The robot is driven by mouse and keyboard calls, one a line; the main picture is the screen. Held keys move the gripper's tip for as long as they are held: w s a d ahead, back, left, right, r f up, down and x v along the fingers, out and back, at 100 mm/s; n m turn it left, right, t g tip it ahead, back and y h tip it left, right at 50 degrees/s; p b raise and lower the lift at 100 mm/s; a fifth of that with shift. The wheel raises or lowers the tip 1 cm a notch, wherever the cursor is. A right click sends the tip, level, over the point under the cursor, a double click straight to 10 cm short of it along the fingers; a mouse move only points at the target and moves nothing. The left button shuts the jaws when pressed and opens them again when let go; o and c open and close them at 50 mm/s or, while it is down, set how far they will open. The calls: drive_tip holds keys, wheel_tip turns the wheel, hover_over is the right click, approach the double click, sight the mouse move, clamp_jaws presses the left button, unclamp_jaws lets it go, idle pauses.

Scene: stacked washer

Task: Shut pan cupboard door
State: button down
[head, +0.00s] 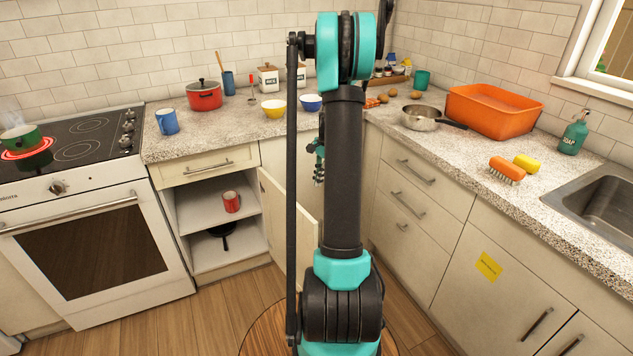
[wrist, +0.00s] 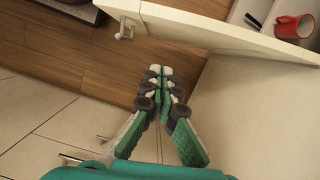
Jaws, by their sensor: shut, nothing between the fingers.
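The pan cupboard (head: 214,268) is under the counter beside the oven, with its front open. A dark pan (head: 222,232) sits on its floor and a red mug (head: 231,202) on its shelf. The cupboard door (head: 278,212) stands swung open at the right of the opening, partly hidden behind my arm. In the wrist view, the door's pale edge (wrist: 225,38) crosses the upper part, with its handle (wrist: 125,28) near the left end. My gripper (wrist: 160,72) is shut and empty on the handle side of the door. I cannot tell whether it touches the door. In the head view, its fingers (head: 318,165) show beside my arm.
A drawer (head: 205,170) above the cupboard is closed. The white oven (head: 95,255) stands left, and closed drawers (head: 415,195) stand right. The counter holds a red pot (head: 204,95), bowls and an orange tub (head: 493,112). Wooden floor (head: 160,325) is clear before the cupboard.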

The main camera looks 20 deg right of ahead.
drive_tip(key=s+a+f, duration=0.1)
drive_tip(key=a+f, duration=0.4)
drive_tip(key=f, duration=0.2)
drive_tip(key=shift+a, duration=0.35)
drive_tip(key=shift+s, duration=0.1)
